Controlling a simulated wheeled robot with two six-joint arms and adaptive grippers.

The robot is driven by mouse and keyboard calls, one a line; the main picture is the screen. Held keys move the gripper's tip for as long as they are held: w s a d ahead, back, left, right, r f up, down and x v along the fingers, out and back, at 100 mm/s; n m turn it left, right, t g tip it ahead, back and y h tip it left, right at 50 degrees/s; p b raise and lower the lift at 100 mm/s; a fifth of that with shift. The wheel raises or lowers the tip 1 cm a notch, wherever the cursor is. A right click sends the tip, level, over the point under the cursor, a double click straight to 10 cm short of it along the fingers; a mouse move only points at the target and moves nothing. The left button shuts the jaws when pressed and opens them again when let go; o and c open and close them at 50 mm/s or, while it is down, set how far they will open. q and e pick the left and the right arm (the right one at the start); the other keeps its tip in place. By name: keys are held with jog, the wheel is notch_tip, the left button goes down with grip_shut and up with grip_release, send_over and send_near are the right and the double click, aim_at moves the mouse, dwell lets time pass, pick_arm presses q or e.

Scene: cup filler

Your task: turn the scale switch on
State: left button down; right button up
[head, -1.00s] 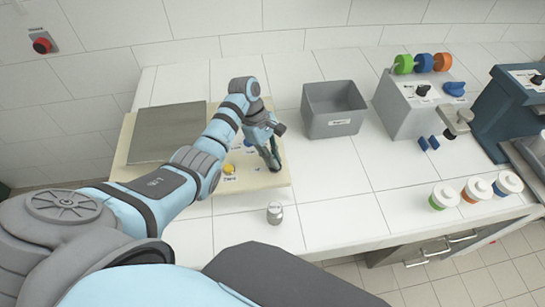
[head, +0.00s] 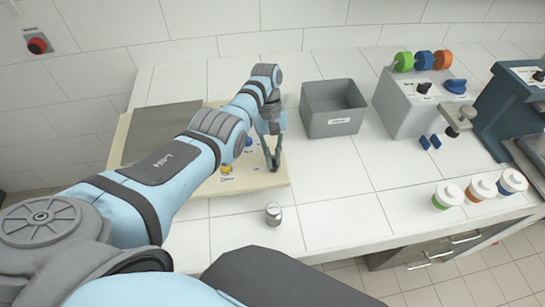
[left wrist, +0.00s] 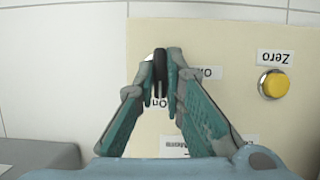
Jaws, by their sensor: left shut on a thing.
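The scale (head: 262,179) is a cream base with a grey metal plate (head: 160,131) on its left part. My left gripper (head: 274,166) points down over the right end of the scale's panel. In the left wrist view its two fingers (left wrist: 165,60) are shut on a black switch (left wrist: 160,70). A second label (left wrist: 212,73) beside the right finger is partly hidden. The yellow Zero button (left wrist: 273,84) is off to the right there. In the head view the fingers hide the switch. My right gripper is out of view.
A grey bin (head: 334,108) stands right of the scale. A small metal weight (head: 273,213) is in front of it. A grey machine (head: 412,103) and several lidded cups (head: 480,187) are further right. The counter between is clear.

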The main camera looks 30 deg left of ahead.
pick_arm(q)
jog(key=shift+s+f, duration=0.1)
dwell(0.4)
jog(key=c, duration=1.7)
grip_release()
